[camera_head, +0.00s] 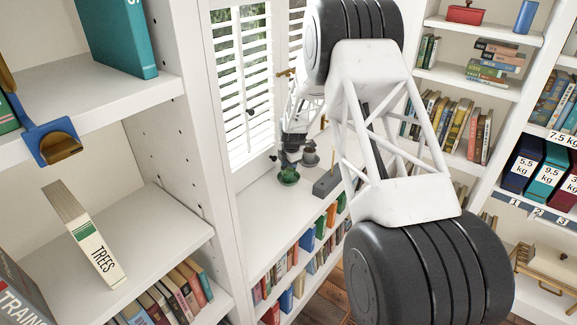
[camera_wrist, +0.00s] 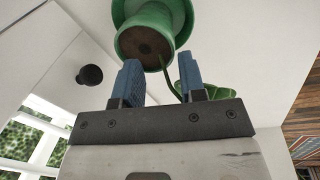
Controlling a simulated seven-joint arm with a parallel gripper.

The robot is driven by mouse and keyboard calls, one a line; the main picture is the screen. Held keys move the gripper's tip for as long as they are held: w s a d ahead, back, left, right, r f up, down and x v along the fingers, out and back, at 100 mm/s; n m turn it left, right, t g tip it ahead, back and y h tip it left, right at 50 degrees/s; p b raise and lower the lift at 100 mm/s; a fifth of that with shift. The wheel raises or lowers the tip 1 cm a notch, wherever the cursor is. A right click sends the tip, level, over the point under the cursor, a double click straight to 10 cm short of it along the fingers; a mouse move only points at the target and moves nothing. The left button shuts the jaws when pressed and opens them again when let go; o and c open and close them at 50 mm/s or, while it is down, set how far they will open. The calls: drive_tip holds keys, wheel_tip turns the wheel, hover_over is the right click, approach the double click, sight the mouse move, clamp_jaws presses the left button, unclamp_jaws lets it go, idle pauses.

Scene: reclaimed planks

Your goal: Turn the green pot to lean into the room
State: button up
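The green pot (camera_head: 288,176) stands on the white sill shelf by the shuttered window. In the wrist view the green pot (camera_wrist: 128,44) shows from above, with dark soil inside its rim and a wider green saucer (camera_wrist: 183,14) beyond. A green stem and leaf (camera_wrist: 218,92) come from it, passing close to the right finger and partly hidden behind the gripper. My gripper (camera_wrist: 159,60) is open, its two blue fingers apart, with the pot's rim just past the fingertips. I cannot tell whether a finger touches it. In the head view my gripper (camera_head: 284,158) is small, just above the pot.
A dark round knob (camera_wrist: 90,75) shows left in the wrist view. Bookshelves flank the sill. The sill's front left is clear.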

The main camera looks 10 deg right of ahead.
wheel_tip(320, 180, up, 8)
drive_tip(key=s, duration=0.1)
drive_tip(key=shift+d+f, duration=0.15)
drive_tip(key=shift+d, duration=0.05)
idle(0.4)
drive_tip(key=s+d+r+m, duration=0.2)
drive_tip(key=s+r+m, duration=0.4)
drive_tip(key=s+r, duration=0.75)
drive_tip(key=s+d+r+m, duration=0.1)
drive_tip(key=s+r+m, duration=0.5)
drive_tip(key=s+r, duration=0.75)
drive_tip(key=s+d+f+m+t, duration=0.1)
drive_tip(key=s+m, duration=1)
drive_tip(key=s, duration=2.4)
drive_tip(key=shift+s+d+m+h, duration=0.3)
drive_tip(key=shift+s+d+h, duration=0.1)
drive_tip(key=shift+d, duration=0.2)
